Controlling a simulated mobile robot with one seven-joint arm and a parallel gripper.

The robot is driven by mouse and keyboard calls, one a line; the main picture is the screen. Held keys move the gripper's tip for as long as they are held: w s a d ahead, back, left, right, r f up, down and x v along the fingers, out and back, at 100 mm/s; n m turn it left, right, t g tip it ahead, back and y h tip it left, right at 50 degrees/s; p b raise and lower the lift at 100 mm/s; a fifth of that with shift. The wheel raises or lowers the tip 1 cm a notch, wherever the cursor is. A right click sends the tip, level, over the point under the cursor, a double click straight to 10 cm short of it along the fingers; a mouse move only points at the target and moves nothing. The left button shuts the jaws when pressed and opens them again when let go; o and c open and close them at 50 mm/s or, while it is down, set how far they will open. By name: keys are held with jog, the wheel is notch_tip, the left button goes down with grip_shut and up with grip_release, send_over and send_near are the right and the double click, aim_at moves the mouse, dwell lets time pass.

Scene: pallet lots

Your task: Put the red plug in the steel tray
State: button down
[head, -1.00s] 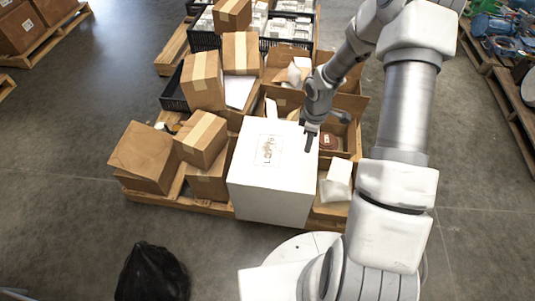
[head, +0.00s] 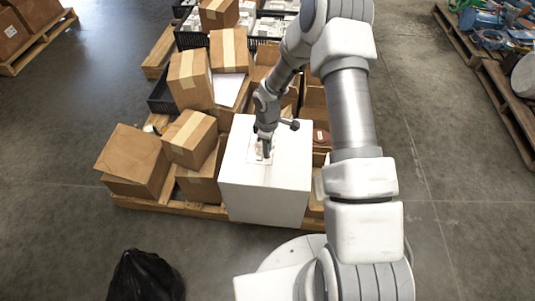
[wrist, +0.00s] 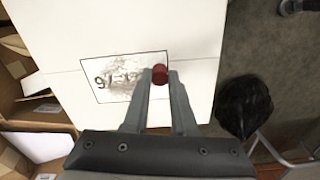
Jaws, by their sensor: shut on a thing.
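A small red plug (wrist: 160,74) is between the fingertips of my gripper (wrist: 160,80) in the wrist view. My gripper is shut on it. In the head view my gripper (head: 266,153) points down over the top of a large white box (head: 240,190), in front of its printed label; the plug is too small to make out there. The wrist view shows the box top (wrist: 200,35) and the smudged label (wrist: 125,77) beneath the plug. I cannot make out a steel tray in either view.
Brown cartons (head: 190,138) stand left of the white box on a wooden pallet (head: 140,203). Black crates (head: 275,25) with white goods are behind. A black bag (head: 145,275) lies on the floor at the front left. Open floor (head: 460,210) is on the right.

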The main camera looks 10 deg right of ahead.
jog(key=shift+f, duration=1.1)
jog(key=shift+f+b, duration=0.2)
jog(key=shift+b, duration=0.2)
jog(key=c, duration=0.7)
grip_release()
jog(key=shift+r, duration=0.15)
